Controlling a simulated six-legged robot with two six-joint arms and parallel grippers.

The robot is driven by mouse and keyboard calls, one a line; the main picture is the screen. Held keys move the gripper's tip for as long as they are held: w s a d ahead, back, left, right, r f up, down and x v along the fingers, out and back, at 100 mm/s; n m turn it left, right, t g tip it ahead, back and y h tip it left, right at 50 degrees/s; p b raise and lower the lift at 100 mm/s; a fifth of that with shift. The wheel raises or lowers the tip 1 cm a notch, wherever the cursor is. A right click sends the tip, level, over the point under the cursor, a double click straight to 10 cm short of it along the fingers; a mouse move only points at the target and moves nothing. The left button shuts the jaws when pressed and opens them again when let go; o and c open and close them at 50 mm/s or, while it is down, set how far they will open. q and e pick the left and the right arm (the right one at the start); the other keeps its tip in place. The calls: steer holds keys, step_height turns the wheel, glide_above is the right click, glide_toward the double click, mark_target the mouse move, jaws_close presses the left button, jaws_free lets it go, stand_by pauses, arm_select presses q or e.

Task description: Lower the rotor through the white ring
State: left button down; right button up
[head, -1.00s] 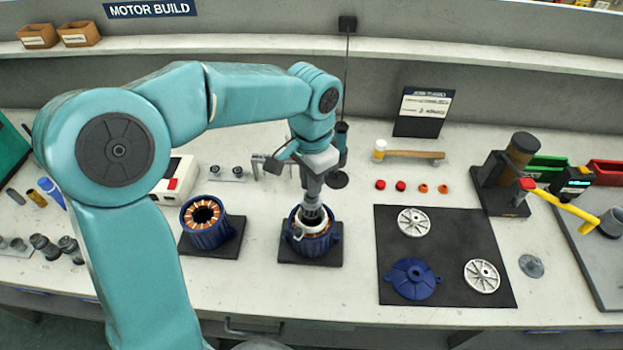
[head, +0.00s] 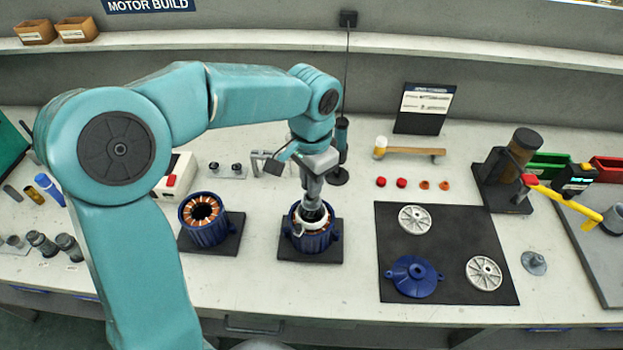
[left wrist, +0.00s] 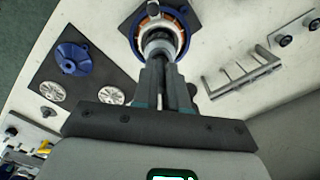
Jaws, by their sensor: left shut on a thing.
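My left gripper (head: 312,200) points straight down over the right-hand blue motor housing (head: 318,246). It is shut on the rotor (head: 313,214), of which only a dark upper part shows between the fingers and the ring. The white ring (head: 297,228) sits in the mouth of this housing, around the rotor. The rotor's lower part is hidden inside. In the left wrist view the fingers (left wrist: 163,62) reach to the grey rotor end (left wrist: 157,43), with the housing's blue rim (left wrist: 186,22) around it. My right gripper is not in view.
A second blue housing with copper windings (head: 206,222) stands close on the left. A dark mat (head: 447,240) on the right holds two silver end plates and a blue cover (head: 412,277). A thin dark stand (head: 341,150) rises just behind my gripper.

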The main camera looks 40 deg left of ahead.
arm_select(q)
steer(key=shift+f, duration=0.3)
steer(key=shift+f+b, duration=1.5)
steer(key=shift+f, duration=0.25)
steer(key=c, duration=0.8)
jaws_free()
steer(key=shift+c, duration=0.2)
step_height(320, 180, up, 5)
steer(key=p, duration=0.4)
steer(key=shift+r, duration=0.15)
